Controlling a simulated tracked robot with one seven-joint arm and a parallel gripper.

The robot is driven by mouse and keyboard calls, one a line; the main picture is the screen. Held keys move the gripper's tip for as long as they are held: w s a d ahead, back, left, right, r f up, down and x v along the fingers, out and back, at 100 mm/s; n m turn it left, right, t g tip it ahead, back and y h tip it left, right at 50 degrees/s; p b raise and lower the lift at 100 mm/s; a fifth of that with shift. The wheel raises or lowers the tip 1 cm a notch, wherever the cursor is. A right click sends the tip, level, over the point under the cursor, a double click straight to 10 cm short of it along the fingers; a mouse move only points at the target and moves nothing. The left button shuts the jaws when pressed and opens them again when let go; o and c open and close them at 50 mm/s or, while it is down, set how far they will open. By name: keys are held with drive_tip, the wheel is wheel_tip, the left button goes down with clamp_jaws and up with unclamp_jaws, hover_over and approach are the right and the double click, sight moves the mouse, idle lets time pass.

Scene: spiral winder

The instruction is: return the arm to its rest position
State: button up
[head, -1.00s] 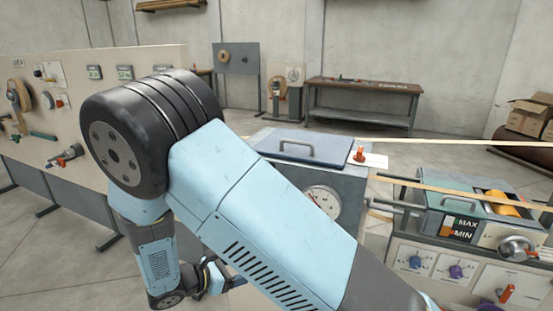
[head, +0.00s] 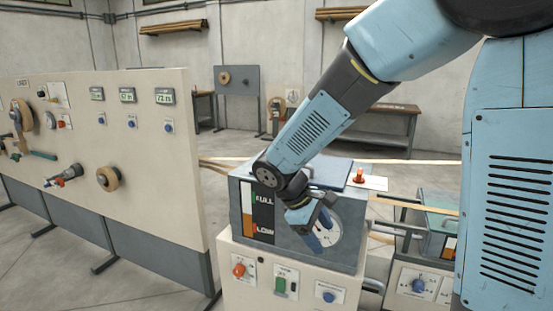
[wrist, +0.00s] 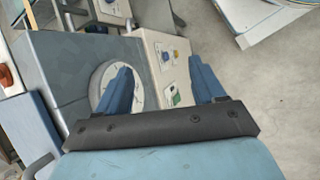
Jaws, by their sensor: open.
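My arm comes in from the upper right of the head view, and its forearm slopes down to the left. My gripper (head: 325,230) is at its end, in front of the grey box (head: 290,236) with the FULL/LOW level gauge (head: 259,213). The gripper partly hides the round dial (head: 333,234) on the box. In the wrist view the two blue fingers (wrist: 163,88) stand wide apart with nothing between them. The left finger overlaps the dial (wrist: 118,90) in that view. I cannot tell how far the fingertips are from the box.
The beige panel (head: 110,131) with displays and rollers stands at left. Below the box is a control stand with an orange-red knob (head: 240,271), a green switch (head: 281,285) and a blue knob (head: 329,297). Open floor shows front left.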

drive_tip(key=s+d+r+m+t+y, duration=0.4)
drive_tip(key=s+d+r+m+y, duration=0.2)
drive_tip(key=s+d+r+m, duration=0.5)
drive_tip(key=shift+s+d+r+m+t, duration=0.4)
drive_tip(key=shift+s+d+r, duration=0.75)
drive_tip(key=shift+s+r, duration=0.4)
